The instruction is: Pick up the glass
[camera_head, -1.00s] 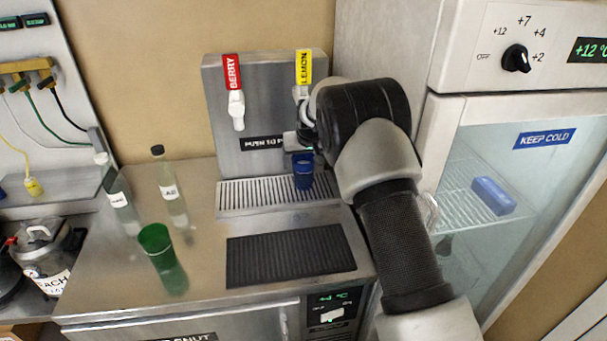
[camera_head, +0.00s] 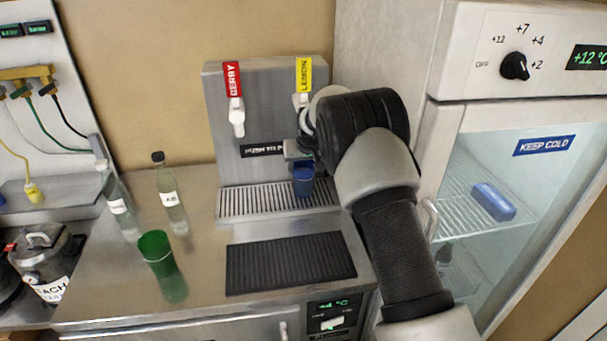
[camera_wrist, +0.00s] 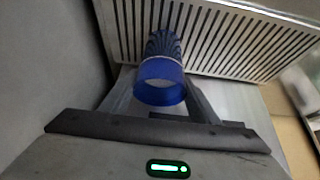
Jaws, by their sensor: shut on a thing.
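A blue glass (camera_head: 303,182) stands upright over the right part of the drip tray, below the yellow LEMON tap (camera_head: 304,80). It also shows in the wrist view (camera_wrist: 160,86), between my two fingers. My gripper (camera_head: 299,158) is at the glass and shut on it; my arm hides part of the hand in the head view. I cannot tell whether the glass's base touches the grate. A second glass, green (camera_head: 156,250), stands on the steel counter at the left.
The slotted drip tray (camera_head: 250,203) sits under the red BERRY tap (camera_head: 234,90). Two labelled bottles (camera_head: 170,195) stand left of it. A black ribbed mat (camera_head: 290,260) lies bare in front. A glass-door fridge (camera_head: 540,130) is at the right.

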